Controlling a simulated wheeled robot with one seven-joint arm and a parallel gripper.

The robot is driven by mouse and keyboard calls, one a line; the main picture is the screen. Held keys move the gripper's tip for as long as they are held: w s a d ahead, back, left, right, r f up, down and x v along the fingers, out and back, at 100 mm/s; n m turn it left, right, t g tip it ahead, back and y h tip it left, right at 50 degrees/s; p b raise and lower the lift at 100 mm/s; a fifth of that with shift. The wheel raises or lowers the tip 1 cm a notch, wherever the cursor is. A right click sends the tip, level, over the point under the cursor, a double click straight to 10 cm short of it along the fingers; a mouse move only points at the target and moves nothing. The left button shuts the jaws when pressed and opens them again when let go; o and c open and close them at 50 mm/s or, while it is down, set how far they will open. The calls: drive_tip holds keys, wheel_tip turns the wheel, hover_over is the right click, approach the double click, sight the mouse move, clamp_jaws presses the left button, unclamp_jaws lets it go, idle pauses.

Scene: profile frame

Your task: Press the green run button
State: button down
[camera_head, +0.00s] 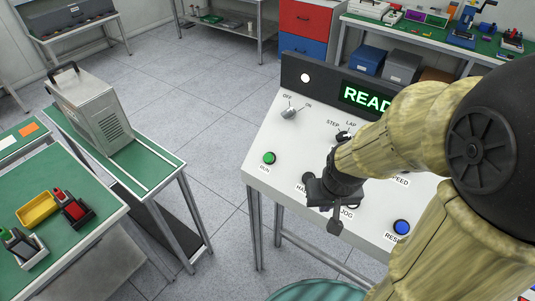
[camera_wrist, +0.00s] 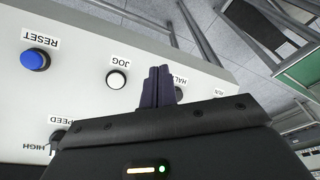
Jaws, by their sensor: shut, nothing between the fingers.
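The green run button (camera_head: 269,158) sits near the left front corner of the sloped white control panel (camera_head: 262,128), with the label RUN below it. In the wrist view only part of the RUN label (camera_wrist: 220,93) shows, and the button itself is hidden behind my gripper's body. My gripper (camera_head: 335,228) is to the right of the run button, over the front of the panel near the HALT and JOG controls, apart from the green button. In the wrist view its dark fingers (camera_wrist: 159,72) are together with nothing between them, between the JOG and HALT labels.
The panel also has a blue RESET button (camera_head: 401,227), a white JOG button (camera_wrist: 117,79), an OFF/ON knob (camera_head: 290,113), a STEP/LAP selector and a lit green display (camera_head: 363,98). A green-topped bench (camera_head: 163,168) stands left.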

drive_tip(key=w+a+f+n+t+h+p, duration=0.1)
drive_tip(key=w+a+f+n+h+p, duration=0.25)
drive_tip(key=w+n+h+p, duration=0.55)
drive_tip(key=w+a+r+n+t, duration=0.2)
drive_tip(key=w+a+n+t, duration=0.1)
drive_tip(key=a+n+t, duration=0.2)
drive_tip(key=w+a+r+n+t, duration=0.3)
drive_tip(key=a+n+t, duration=0.2)
drive_tip(key=a+n, duration=0.2)
drive_tip(key=a, duration=0.2)
drive_tip(key=shift+a+r+t+h, duration=0.15)
drive_tip(key=shift+a+t+h, duration=0.15)
drive_tip(key=shift+a, duration=0.1)
drive_tip(key=shift+w, duration=0.2)
